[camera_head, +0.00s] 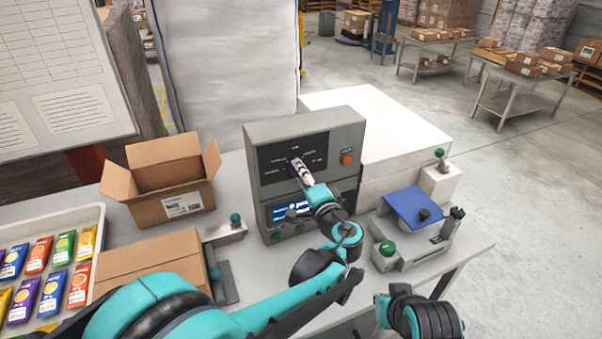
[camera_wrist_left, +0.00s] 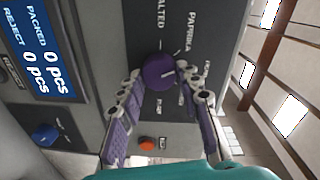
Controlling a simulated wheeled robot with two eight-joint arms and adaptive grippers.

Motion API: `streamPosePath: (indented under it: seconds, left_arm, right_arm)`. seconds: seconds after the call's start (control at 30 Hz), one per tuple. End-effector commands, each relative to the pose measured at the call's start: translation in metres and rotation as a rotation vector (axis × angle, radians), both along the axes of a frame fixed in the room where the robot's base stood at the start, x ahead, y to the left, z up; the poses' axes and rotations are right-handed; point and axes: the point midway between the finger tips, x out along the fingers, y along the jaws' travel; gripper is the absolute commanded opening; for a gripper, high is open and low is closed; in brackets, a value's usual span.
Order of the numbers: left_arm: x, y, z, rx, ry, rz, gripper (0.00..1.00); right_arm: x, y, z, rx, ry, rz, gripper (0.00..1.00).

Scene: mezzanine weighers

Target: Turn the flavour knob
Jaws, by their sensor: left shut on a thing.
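The flavour knob is a round purple knob (camera_wrist_left: 158,72) on the dark panel of a grey control box (camera_head: 352,130). In the left wrist view it has a white pointer mark, and labels such as "SALTED" and "PAPRIKA" stand around it. My left gripper (camera_head: 294,163) reaches the panel and hides most of the knob in the head view. In the left wrist view its two fingers (camera_wrist_left: 160,84) lie on either side of the knob, shut on it. My right gripper cannot be made out; only a teal and black part of my arm shows at the bottom right.
The box also has a blue display (camera_wrist_left: 40,48), an orange-red button (camera_head: 347,159) and a blue knob (camera_wrist_left: 45,134). An open carton (camera_head: 172,205), a flat carton (camera_head: 150,262) and a tray of coloured packets (camera_head: 102,235) stand left. A blue-plated weigher (camera_head: 412,205) stands right.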

Motion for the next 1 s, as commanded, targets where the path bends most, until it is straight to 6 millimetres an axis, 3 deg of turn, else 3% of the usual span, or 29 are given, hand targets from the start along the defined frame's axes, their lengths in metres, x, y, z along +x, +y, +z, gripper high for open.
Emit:
streamPosePath:
  seconds: [1.0]
  left_arm:
    - [0.0002, -0.0011, -0.0031, 0.873, 0.362, -0.001, 0.05]
  right_arm:
    - [0.0, 0.0, 0.0017, 0.0, 0.0, 0.0, 0.0]
